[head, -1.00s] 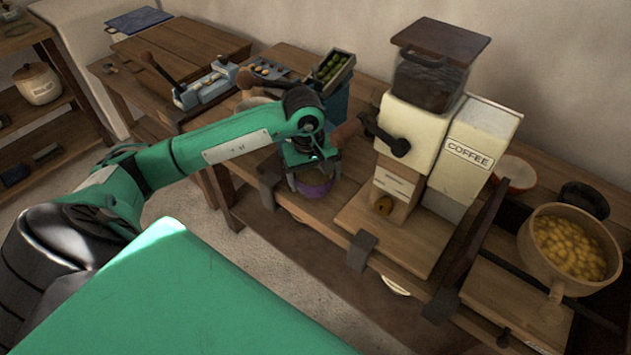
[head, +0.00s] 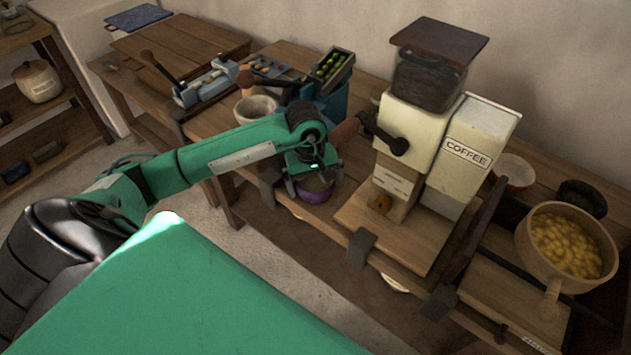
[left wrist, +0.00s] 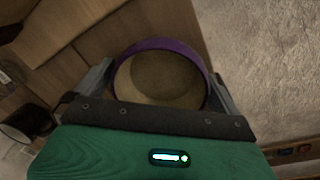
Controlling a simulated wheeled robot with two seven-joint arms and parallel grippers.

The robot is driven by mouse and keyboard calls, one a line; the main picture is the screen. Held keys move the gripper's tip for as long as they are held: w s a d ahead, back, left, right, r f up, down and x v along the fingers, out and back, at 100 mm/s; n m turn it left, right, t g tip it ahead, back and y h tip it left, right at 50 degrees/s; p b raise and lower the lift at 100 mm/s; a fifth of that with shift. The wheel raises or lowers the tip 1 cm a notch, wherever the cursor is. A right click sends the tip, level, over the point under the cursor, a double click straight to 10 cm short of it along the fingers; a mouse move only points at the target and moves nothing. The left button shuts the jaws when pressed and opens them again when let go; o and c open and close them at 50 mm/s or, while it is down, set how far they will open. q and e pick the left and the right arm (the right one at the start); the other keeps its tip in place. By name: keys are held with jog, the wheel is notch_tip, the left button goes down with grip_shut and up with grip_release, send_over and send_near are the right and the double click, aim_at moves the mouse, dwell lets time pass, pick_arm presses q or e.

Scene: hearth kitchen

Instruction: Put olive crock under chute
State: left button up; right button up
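A crock with a purple rim and a dull tan inside (head: 313,197) is at the front edge of the bench, left of the coffee grinder. No clear olive colour shows on it. In the left wrist view the crock (left wrist: 160,46) sits between my two fingers, which press close to its rim on both sides. My left gripper (head: 311,181) is shut on it from above. Whether its base touches the bench is hidden. The grinder (head: 415,130) has a wooden chute block (head: 392,190) above a bare wooden base board (head: 368,222). My right gripper is not in view.
A grey-beige bowl (head: 256,107) stands behind my left forearm. The grinder's crank handle (head: 368,122) sticks out close to my gripper. A bracket (head: 360,247) sits at the bench edge. A pot of yellow pieces (head: 568,247) is at the right.

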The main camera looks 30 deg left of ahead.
aim_at(316, 186)
pick_arm(q)
jog(key=shift+r, duration=0.25)
notch_tip(316, 186, up, 3)
jog(key=shift+s+a, duration=0.1)
jog(key=shift+a, duration=0.05)
notch_tip(316, 186, up, 3)
jog(key=shift+s+a+r+b, duration=0.1)
jog(key=shift+s+r+b, duration=0.1)
jog(key=shift+b, duration=0.2)
jog(key=shift+r, duration=0.4)
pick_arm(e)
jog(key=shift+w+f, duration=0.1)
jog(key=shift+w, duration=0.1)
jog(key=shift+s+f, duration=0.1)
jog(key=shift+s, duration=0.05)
